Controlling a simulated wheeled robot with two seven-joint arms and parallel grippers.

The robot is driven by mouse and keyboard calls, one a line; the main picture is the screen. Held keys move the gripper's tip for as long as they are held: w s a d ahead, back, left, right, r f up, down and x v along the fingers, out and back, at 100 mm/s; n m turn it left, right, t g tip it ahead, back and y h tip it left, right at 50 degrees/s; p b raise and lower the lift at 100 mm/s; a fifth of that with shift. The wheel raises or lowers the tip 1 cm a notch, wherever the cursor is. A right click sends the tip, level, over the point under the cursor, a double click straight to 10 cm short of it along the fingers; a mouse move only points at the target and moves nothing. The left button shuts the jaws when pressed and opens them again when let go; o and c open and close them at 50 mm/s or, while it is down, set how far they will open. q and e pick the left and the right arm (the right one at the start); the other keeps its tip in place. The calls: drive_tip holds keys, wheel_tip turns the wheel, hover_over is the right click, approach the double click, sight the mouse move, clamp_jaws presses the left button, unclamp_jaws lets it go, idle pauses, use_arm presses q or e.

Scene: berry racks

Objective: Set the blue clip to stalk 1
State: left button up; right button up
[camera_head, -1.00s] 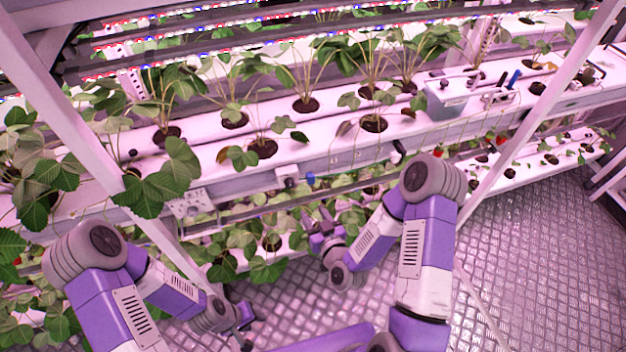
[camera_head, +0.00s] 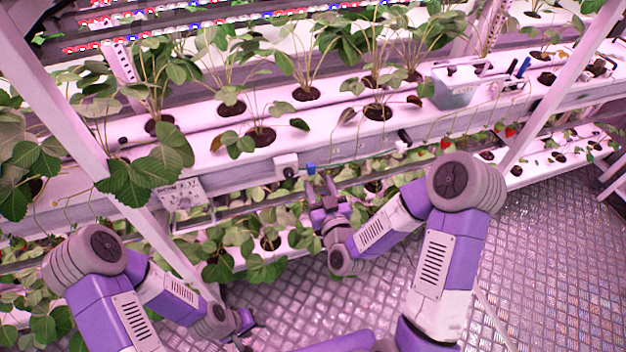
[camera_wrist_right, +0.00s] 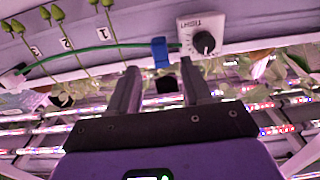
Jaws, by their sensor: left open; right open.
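The blue clip (camera_head: 310,168) is at the front edge of the upper trough, beside a white dial box (camera_head: 287,165). In the right wrist view the blue clip (camera_wrist_right: 160,52) is on the green line, next to the dial box (camera_wrist_right: 201,36). Stalk 1 (camera_wrist_right: 110,25) is the thin budded stalk by the label 1, left of the clip; stalks 2 and 3 are further left. My right gripper (camera_head: 322,187) is open, its fingers (camera_wrist_right: 160,84) pointing at the clip with a gap left. My left gripper (camera_head: 245,322) is low and left, empty.
Potted strawberry plants (camera_head: 262,136) fill the upper trough. A white panel (camera_head: 182,195) hangs left of the dial box. A lower trough (camera_head: 270,243) with leaves lies below. A slanted rack post (camera_head: 110,160) stands at the left. The floor at the right is clear.

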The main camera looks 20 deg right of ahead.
sight(312, 171)
drive_tip(key=shift+w+a, duration=0.1)
drive_tip(key=shift+w, duration=2.5)
clamp_jaws()
